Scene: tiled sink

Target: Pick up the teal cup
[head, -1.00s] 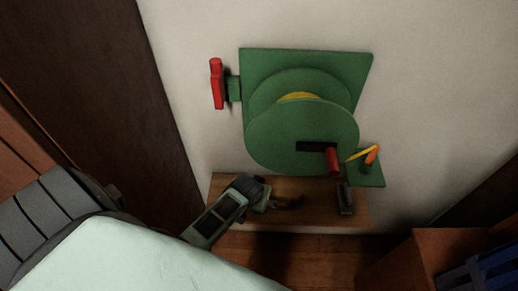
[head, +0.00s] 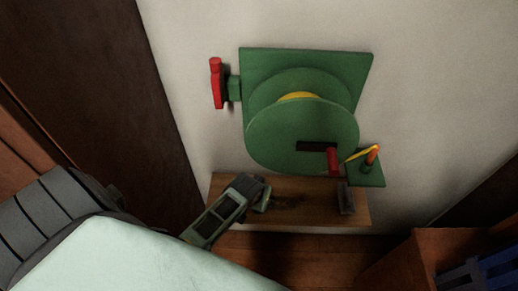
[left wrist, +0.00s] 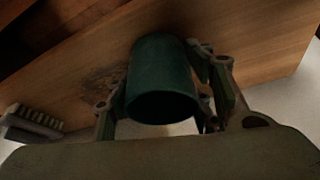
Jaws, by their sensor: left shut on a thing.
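The teal cup (left wrist: 162,82) shows in the left wrist view, with its dark rim toward the camera. It sits between the two fingers of my left gripper (left wrist: 165,100), which is shut on it from both sides. Beyond the cup is the wooden shelf (left wrist: 90,65). In the head view my left gripper (head: 258,192) is over the left part of the shelf (head: 310,215); the cup cannot be made out clearly there. Whether the cup still touches the shelf I cannot tell. My right gripper is not in view.
A brush (left wrist: 33,122) lies on the shelf; it also shows in the head view (head: 346,198). A green hose reel (head: 290,135) with a red handle (head: 333,161) is on the wall above. A brown box (head: 400,262) stands at lower right.

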